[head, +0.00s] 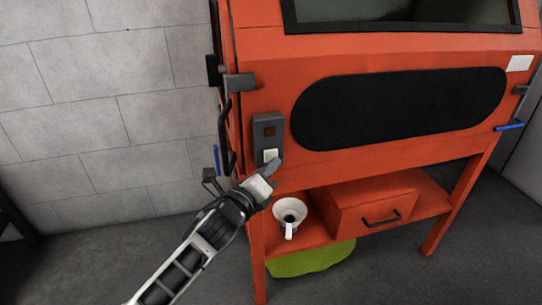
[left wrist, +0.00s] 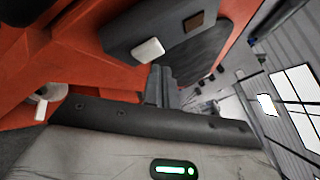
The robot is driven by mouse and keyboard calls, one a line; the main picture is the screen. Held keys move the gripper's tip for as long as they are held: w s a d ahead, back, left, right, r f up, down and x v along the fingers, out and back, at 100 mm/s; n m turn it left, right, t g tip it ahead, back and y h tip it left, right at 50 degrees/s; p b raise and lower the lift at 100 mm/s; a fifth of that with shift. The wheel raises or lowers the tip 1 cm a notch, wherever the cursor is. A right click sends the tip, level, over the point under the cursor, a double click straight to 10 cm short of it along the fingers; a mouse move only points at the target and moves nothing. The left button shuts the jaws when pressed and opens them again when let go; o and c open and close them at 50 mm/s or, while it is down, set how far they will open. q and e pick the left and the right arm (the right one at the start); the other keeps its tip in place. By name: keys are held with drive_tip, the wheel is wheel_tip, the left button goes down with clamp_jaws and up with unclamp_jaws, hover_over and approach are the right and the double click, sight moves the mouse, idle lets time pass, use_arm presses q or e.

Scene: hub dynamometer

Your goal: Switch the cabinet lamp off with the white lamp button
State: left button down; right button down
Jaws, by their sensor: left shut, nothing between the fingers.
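The white lamp button (head: 271,155) sits low on a dark grey switch panel (head: 259,141) on the front left of the orange cabinet (head: 400,150). A dark brown square is above it on the same panel. My left gripper (head: 273,168) is shut and empty, its fingertips just below the button. In the left wrist view the white button (left wrist: 148,50) shows just beyond the fingertips (left wrist: 159,72). I cannot tell whether they touch it. The cabinet lamp itself is not clearly seen. My right gripper is not in view.
A white funnel-like cup (head: 290,214) stands on the cabinet's lower shelf beside an orange drawer (head: 375,207). A green cloth-like thing (head: 312,260) lies under the shelf. Black handles and hinges stick out at the cabinet's left edge. A grey block wall is at left.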

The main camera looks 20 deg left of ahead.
use_arm(q)
drive_tip(key=s+d, duration=0.2)
drive_tip(key=s, duration=0.1)
drive_tip(key=s+d+p, duration=0.1)
drive_tip(key=s, duration=0.1)
drive_tip(key=shift+d, duration=0.15)
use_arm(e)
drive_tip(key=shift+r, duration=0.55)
use_arm(q)
drive_tip(key=s+f+n+g+p, duration=0.1)
drive_tip(key=s+f+n+g, duration=0.1)
drive_tip(key=s+f+n, duration=0.2)
drive_tip(key=s+f+n+g+p, duration=0.1)
drive_tip(key=s+f+n+g, duration=0.2)
drive_tip(key=s+n, duration=0.7)
drive_tip(key=s+d+f+n+g+p, duration=0.1)
drive_tip(key=s+f+n, duration=0.4)
drive_tip(key=n, duration=0.7)
drive_tip(key=shift+s+f+n+g+y, duration=0.25)
drive_tip(key=shift+s+n+g+y, duration=0.05)
drive_tip(key=shift+s+g, duration=0.7)
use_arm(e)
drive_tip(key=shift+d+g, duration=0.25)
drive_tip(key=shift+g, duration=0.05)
use_arm(q)
drive_tip(key=shift+d, duration=0.1)
